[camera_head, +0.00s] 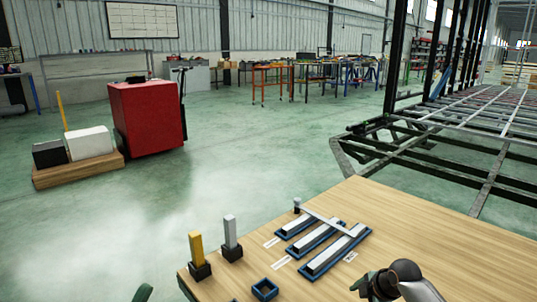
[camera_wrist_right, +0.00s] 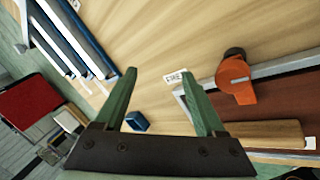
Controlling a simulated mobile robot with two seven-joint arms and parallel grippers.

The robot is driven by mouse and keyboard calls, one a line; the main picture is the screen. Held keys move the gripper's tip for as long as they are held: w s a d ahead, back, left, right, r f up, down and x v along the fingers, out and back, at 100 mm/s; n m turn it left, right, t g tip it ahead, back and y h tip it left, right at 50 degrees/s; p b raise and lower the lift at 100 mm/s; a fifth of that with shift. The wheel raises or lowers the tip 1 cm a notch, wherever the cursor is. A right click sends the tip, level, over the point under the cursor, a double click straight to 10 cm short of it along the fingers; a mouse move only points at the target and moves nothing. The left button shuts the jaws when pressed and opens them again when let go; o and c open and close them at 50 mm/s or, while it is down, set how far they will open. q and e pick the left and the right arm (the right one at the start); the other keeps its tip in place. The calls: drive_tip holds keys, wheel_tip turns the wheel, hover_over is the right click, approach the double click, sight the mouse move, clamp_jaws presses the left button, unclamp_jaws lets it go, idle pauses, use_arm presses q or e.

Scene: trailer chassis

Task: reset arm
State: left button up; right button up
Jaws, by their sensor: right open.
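My right gripper (camera_wrist_right: 159,75) is open in the right wrist view, its two green fingers spread apart. Nothing is held between them. The wooden tabletop (camera_wrist_right: 150,40) shows beyond, with a small blue square holder (camera_wrist_right: 137,121) seen between the fingers. In the head view part of my right gripper (camera_head: 364,284) shows at the bottom, over the table's right part; its fingertips are mostly hidden. A small green tip of my left gripper (camera_head: 143,293) shows at the bottom edge, left of the table. The rest of it is out of frame.
The wooden table (camera_head: 440,240) carries several blue trays (camera_head: 337,249) with pale bars, a yellow post (camera_head: 195,247), a grey post (camera_head: 230,232) and a blue square holder (camera_head: 265,289). An orange clamp (camera_wrist_right: 238,80) sits near the right gripper. A trailer frame (camera_head: 470,130) stands behind.

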drive_tip(key=s+a+r+m+t+y, duration=0.5)
drive_tip(key=s+a+r+t, duration=0.3)
drive_tip(key=a+r+t, duration=0.3)
drive_tip(key=s+a+r+m+t+y, duration=0.1)
drive_tip(key=s+r+t+y, duration=0.6)
drive_tip(key=s+r, duration=1.65)
drive_tip(key=w+m+g+h+p, duration=0.3)
drive_tip(key=w+m+h+p, duration=0.3)
drive_tip(key=p, duration=0.5)
use_arm(q)
drive_tip(key=w+a+f+n+g+y+p, duration=0.35)
drive_tip(key=w+n+y+p, duration=0.4)
drive_tip(key=y, duration=0.25)
drive_tip(key=s+a+f+n+g+y+p, duration=0.1)
drive_tip(key=s+f+g+p, duration=0.6)
drive_tip(key=p, duration=1)
drive_tip(key=s+n+g+y, duration=0.1)
drive_tip(key=s+g, duration=0.1)
drive_tip(key=s, duration=0.1)
drive_tip(key=shift+a+f+y, duration=0.25)
drive_tip(key=shift+f+y, duration=0.15)
use_arm(e)
drive_tip(key=s+d+f+m+g+h, duration=0.4)
drive_tip(key=s+f+g+h, duration=0.2)
drive_tip(key=f+g, duration=0.4)
drive_tip(key=shift+s+d+f+g, duration=0.3)
drive_tip(key=shift+s+f+g, duration=0.15)
drive_tip(key=shift+f, duration=0.2)
